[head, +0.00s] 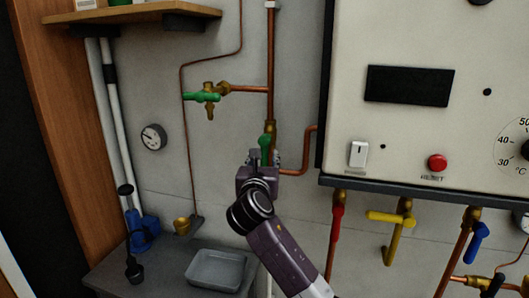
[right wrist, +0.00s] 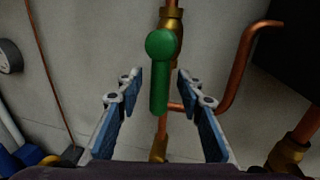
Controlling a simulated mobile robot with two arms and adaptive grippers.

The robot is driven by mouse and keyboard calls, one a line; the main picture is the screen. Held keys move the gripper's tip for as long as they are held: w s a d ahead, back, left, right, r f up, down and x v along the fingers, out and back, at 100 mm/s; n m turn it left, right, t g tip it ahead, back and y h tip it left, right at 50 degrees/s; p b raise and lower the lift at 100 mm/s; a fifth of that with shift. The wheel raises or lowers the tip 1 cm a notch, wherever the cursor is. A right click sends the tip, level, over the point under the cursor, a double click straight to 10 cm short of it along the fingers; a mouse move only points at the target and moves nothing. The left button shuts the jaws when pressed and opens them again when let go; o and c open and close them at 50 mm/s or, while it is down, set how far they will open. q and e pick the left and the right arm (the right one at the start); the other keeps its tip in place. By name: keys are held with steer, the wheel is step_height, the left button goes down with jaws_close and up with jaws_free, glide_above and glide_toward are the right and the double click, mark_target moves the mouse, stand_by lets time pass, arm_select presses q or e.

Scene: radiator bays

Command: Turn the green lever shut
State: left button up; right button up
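A green lever (right wrist: 159,85) hangs straight down along a brass valve on the vertical copper pipe in the right wrist view. Its round top also shows in the head view (head: 265,141), just above my right gripper (head: 265,157), which hides the rest. In the right wrist view the blue-padded fingers of my right gripper (right wrist: 159,82) stand apart on either side of the lever, with clear gaps and no contact visible. Another green handle (head: 202,97) lies horizontally on a brass tap at the upper left. My left gripper is not in view.
A white boiler panel (head: 408,135) overhangs at the right, with red (head: 338,222), yellow (head: 390,217) and blue (head: 479,236) levers below it. A bent copper pipe (head: 309,150) runs beside the valve. A grey tray (head: 216,270) sits on the bench at lower left.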

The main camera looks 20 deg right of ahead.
steer(key=shift+w+d, duration=0.25)
steer(key=shift+w, duration=0.35)
steer(key=shift+c, duration=0.3)
jaws_close()
